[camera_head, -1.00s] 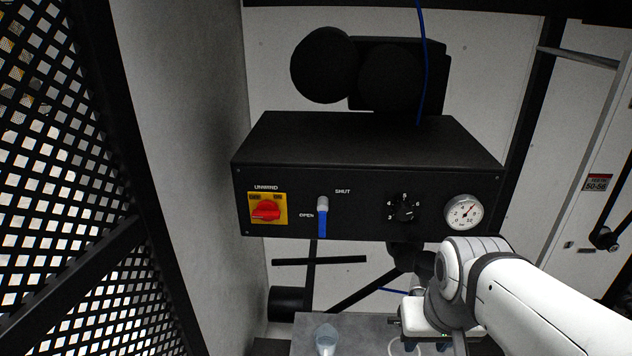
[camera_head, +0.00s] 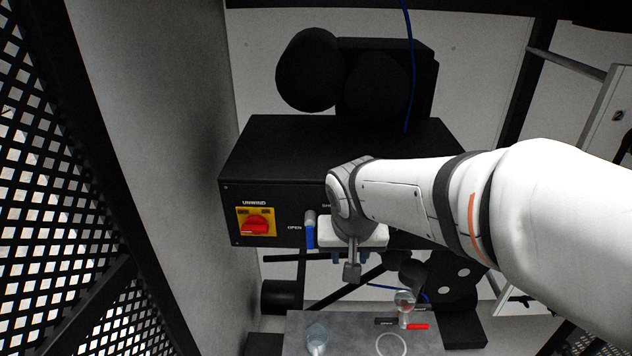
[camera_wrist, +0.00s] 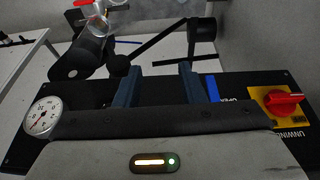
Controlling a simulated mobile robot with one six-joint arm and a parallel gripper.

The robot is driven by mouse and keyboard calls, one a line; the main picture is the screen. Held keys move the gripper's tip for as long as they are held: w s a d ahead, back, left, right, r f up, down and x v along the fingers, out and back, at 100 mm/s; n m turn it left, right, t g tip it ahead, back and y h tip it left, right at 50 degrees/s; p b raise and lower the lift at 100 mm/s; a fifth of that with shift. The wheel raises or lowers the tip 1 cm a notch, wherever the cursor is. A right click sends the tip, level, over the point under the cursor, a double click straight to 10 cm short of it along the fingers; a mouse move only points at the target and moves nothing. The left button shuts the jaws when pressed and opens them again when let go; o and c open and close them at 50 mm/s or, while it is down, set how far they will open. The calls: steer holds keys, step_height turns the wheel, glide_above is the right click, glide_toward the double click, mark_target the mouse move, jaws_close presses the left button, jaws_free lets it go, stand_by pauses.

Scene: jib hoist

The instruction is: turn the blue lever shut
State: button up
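The blue lever (camera_head: 309,232) is on the front of the black control box, with its handle hanging down from a pale pivot. The word OPEN is to its left; the SHUT label above right is partly hidden by my arm. In the wrist view the lever (camera_wrist: 212,88) shows just right of my right-hand finger, outside the gap. In the head view my gripper (camera_head: 350,257) is just right of the lever, in front of the box; contact cannot be told.
A red switch on a yellow plate (camera_head: 256,222) is left of the lever. My arm hides the dial and gauge in the head view; the gauge (camera_wrist: 42,117) shows in the wrist view. A grey table (camera_head: 300,330) with a clear cup (camera_head: 317,340) stands below. A wall is left.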

step_height(320, 180, up, 3)
steer(key=p, duration=0.3)
glide_above(310, 232)
steer(key=s, duration=0.2)
steer(key=shift+s+a+r+t, duration=0.1)
steer(key=shift+s+r+t, duration=0.1)
steer(key=shift+t, duration=0.1)
steer(key=p+x, duration=0.1)
steer(key=x, duration=0.5)
steer(key=shift+x, duration=0.8)
steer(key=shift+a, duration=0.1)
jaws_close()
